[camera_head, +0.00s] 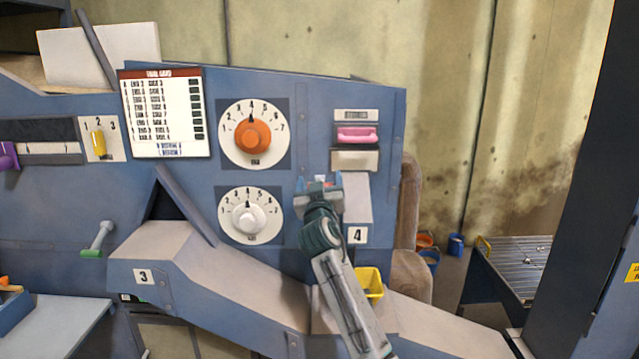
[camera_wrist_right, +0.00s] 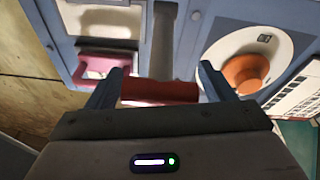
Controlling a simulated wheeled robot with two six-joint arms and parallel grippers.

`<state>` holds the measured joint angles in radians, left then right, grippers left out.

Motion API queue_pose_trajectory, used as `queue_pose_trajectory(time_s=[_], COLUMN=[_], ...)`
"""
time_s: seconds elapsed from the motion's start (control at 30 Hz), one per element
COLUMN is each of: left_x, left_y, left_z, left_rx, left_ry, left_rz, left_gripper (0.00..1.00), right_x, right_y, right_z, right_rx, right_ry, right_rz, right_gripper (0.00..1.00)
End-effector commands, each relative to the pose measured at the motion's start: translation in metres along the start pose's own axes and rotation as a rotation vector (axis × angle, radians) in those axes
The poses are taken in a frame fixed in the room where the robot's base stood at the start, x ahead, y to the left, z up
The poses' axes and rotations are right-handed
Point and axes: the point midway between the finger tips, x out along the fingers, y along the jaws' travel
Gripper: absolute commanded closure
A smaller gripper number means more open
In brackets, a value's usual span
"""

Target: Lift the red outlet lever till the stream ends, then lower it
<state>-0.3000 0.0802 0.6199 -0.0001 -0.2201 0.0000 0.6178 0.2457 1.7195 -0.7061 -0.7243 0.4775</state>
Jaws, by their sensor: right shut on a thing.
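The red outlet lever's grip (camera_wrist_right: 160,91) is a red cylinder on a grey bar (camera_wrist_right: 164,45) in the right wrist view. My right gripper (camera_wrist_right: 160,88) has its fingers at the two ends of this cylinder and is shut on it. In the head view my right gripper (camera_head: 319,186) is against the blue panel, right of the dials, and hides most of the lever. I cannot make out a stream in either view. My left gripper is not in view.
A pink handle (camera_head: 357,134) sits just above the right gripper. An orange dial (camera_head: 253,137) and a white dial (camera_head: 249,217) are to its left. A yellow bucket (camera_head: 369,282) stands below, partly behind my right arm. A sloping chute (camera_head: 230,285) runs below the panel.

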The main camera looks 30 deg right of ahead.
Motion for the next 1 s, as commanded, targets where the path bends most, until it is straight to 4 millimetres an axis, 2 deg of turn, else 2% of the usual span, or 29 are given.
queue_pose_trajectory(time_s=[0.43, 0.47, 0.57, 0.87, 1.0], left_x=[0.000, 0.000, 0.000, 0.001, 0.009], left_y=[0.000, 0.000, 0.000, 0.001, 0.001], left_z=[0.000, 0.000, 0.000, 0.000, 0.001], left_rx=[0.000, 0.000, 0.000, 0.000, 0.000], left_ry=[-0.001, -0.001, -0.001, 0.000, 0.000], left_rz=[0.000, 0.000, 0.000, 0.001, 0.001], left_gripper=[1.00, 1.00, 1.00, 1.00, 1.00], right_x=[0.001, 0.001, 0.000, -0.002, -0.015], right_y=[0.001, 0.001, 0.001, 0.000, -0.001], right_z=[-0.002, -0.002, -0.001, 0.001, 0.003], right_rx=[0.000, 0.000, 0.000, 0.000, 0.001], right_ry=[0.004, 0.004, 0.003, 0.000, 0.002], right_rz=[0.001, 0.001, 0.001, 0.000, -0.001], right_gripper=[0.65, 0.20, 0.03, 0.03, 0.03])
